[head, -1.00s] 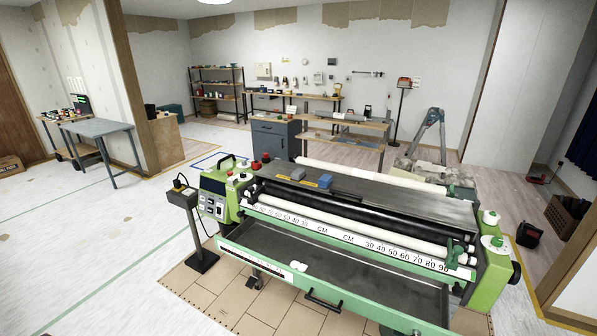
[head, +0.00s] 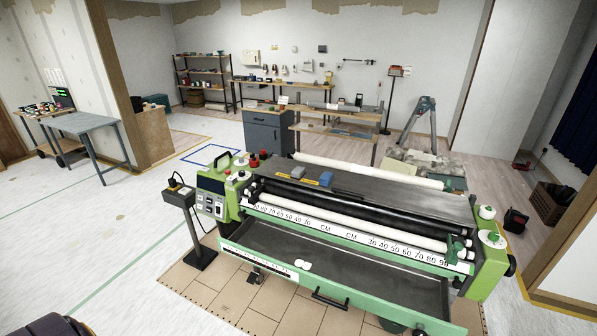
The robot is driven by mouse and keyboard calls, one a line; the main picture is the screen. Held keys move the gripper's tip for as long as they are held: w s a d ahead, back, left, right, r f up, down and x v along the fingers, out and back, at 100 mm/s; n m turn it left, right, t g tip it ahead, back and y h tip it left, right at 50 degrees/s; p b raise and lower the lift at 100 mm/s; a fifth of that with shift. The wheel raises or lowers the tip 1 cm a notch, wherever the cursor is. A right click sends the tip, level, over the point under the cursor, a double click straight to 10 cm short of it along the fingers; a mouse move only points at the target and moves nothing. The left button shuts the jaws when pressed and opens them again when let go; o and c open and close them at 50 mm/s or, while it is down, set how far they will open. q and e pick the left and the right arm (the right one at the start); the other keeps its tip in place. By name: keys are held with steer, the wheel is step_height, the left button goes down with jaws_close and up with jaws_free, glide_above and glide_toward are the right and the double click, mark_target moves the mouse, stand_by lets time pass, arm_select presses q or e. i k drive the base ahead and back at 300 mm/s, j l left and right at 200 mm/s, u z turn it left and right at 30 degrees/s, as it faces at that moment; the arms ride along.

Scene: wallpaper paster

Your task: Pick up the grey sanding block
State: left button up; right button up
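A small grey block (head: 298,171), which looks like the grey sanding block, lies on the dark flat top of the green wallpaper pasting machine (head: 230,246), toward its left end. A blue block (head: 326,179) lies just right of it on the same top. Neither of my grippers shows in the head view, and nothing touches the grey block. A dark rounded shape at the bottom left edge looks like part of my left arm.
A black post with a small box (head: 180,192) stands left of the machine. A white roller (head: 365,171) lies behind the machine's top. A grey-blue table (head: 86,122) is far left, and a workbench with a drawer cabinet (head: 268,133) is behind. The floor at left is clear.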

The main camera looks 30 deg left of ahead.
mark_target(298, 172)
steer(key=j+z, duration=0.15)
steer(key=j, duration=0.35)
steer(key=j+z, duration=0.15)
steer(key=j, duration=0.35)
steer(key=k+j+z, duration=0.15)
steer(key=j, duration=0.35)
steer(key=k+j+z, duration=0.15)
steer(key=j, duration=0.35)
steer(key=j+z, duration=0.15)
steer(key=j, duration=0.35)
steer(key=k+j+z, duration=0.15)
steer(key=j, duration=0.3)
steer(key=k+j+z, duration=0.15)
steer(key=j, duration=0.3)
steer(key=k+j+z, duration=0.15)
steer(key=j, duration=0.3)
steer(key=k, duration=0.1)
